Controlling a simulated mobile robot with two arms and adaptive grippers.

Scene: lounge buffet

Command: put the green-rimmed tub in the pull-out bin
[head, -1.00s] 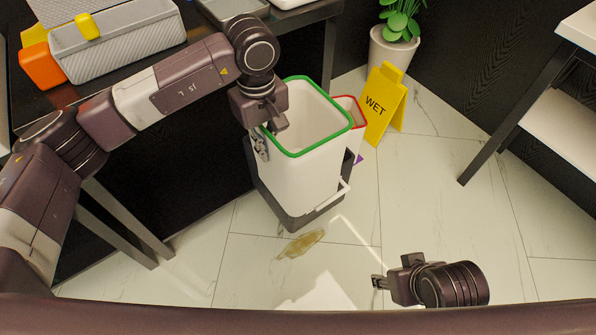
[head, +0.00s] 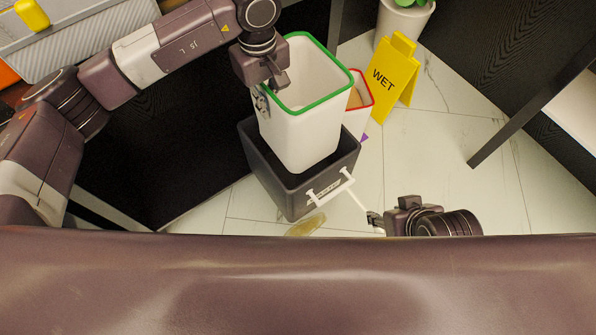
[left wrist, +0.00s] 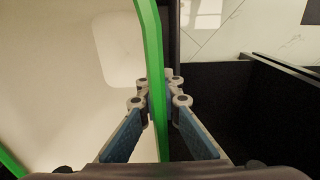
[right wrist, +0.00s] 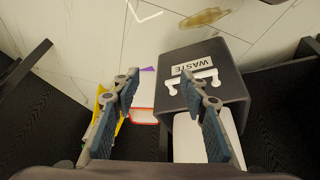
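The green-rimmed tub (head: 300,130) is white and stands roughly upright over the opening of the dark pull-out bin (head: 285,195). I cannot tell whether its base is inside or just above the bin. My left gripper (head: 262,100) is shut on the tub's left rim; the left wrist view shows the green rim (left wrist: 152,50) between the fingers. The bin has a white handle (head: 330,188), and its WASTE label (right wrist: 197,64) shows in the right wrist view. My right gripper (head: 375,220) is open and empty, right of the handle and apart from it.
A red-rimmed white tub (head: 357,110) stands right of the bin, near a yellow WET sign (head: 394,70) and a potted plant (head: 403,18). A brown spill (head: 305,226) lies on the floor in front.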

